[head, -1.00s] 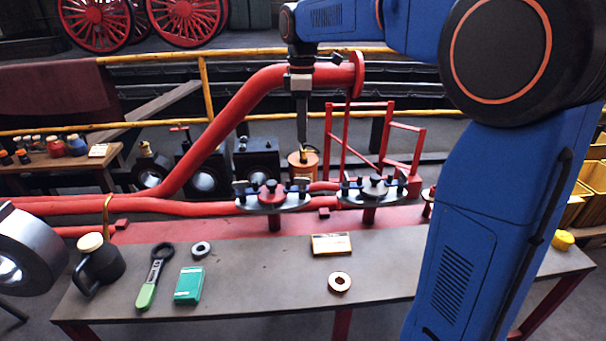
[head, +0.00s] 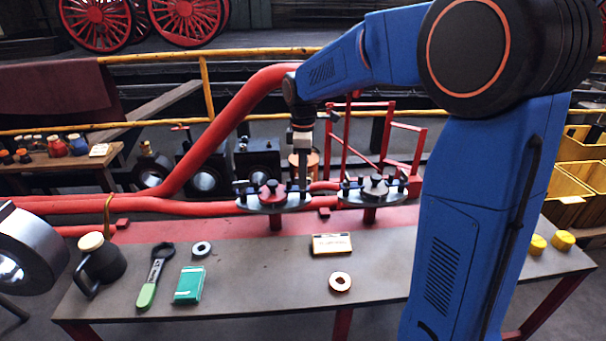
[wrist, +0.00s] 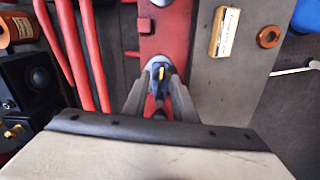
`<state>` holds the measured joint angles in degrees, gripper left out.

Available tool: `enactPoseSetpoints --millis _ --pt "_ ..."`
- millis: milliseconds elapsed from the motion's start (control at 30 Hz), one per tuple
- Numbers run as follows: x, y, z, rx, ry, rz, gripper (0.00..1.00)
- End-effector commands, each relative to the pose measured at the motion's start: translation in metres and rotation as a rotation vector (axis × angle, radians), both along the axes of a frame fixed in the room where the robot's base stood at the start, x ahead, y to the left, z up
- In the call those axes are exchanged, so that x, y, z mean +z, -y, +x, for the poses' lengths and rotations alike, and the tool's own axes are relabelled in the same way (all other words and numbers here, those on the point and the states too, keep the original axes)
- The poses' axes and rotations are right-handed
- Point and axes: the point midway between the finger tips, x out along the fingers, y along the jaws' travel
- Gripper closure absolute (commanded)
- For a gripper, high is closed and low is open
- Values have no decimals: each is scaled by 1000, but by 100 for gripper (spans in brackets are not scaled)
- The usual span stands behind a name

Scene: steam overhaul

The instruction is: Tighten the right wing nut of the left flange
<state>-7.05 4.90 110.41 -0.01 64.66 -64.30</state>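My gripper (head: 302,184) points straight down at the flange's right edge and hides most of the right wing nut there. In the wrist view my gripper (wrist: 160,78) has its two grey fingers apart, one on each side of the dark wing nut (wrist: 160,72), which has a yellowish spot. I cannot tell whether the fingers touch it. The flange's grey edge (wrist: 157,62) shows just past the fingertips.
The right flange (head: 372,198), with similar nuts, stands close to the right. Red pipes (head: 170,205) run behind.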

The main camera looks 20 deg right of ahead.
Motion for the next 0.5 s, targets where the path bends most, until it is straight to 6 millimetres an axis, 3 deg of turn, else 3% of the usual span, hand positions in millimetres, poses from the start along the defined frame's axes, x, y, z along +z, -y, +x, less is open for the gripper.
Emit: enactPoseSetpoints --millis 300,400,500 --pt "-3 0 0 0 0 0 75" --pt "-3 0 0 0 0 0 96" --pt "-3 0 0 0 0 0 100"
